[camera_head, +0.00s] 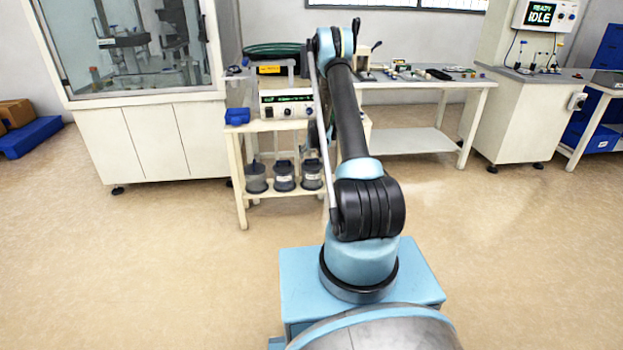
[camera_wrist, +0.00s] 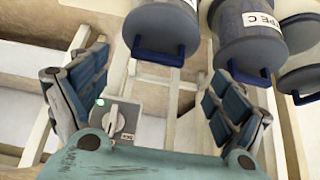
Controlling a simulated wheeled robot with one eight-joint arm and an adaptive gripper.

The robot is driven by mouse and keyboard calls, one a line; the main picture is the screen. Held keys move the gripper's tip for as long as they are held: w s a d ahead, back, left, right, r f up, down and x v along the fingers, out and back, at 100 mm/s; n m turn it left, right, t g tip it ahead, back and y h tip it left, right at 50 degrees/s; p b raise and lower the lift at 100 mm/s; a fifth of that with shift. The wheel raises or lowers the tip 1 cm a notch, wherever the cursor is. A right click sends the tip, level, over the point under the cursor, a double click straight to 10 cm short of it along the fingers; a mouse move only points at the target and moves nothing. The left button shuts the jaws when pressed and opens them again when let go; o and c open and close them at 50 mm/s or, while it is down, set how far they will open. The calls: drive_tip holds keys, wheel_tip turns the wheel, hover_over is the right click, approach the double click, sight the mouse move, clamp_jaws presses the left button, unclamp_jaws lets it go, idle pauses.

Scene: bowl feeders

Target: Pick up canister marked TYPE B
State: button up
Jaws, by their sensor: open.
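Three grey canisters with dark handles stand on the lower shelf of the cart in the head view: left (camera_head: 256,178), middle (camera_head: 284,178) and right (camera_head: 312,176). Their labels are too small to read there. In the wrist view, one canister (camera_wrist: 245,38) has a white label ending in "PE C". A third (camera_wrist: 305,42), cut by the right edge, has a label I cannot read. No TYPE B marking is legible. My gripper (camera_wrist: 155,98) is open and empty, apart from the canisters. The arm hides it in the head view.
The cart (camera_head: 237,165) carries a control box (camera_head: 286,104) and a blue bin (camera_head: 237,116) on top. A grey box with a knob (camera_wrist: 118,118) shows between my fingers. A cabinet (camera_head: 150,143) stands left, a workbench (camera_head: 425,84) right. The floor in front is clear.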

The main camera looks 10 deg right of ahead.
sight(312, 165)
drive_tip(key=shift+w+x, duration=0.25)
drive_tip(key=shift+x, duration=3.3)
drive_tip(key=shift+r, duration=0.2)
clamp_jaws()
drive_tip(key=shift+r, duration=0.2)
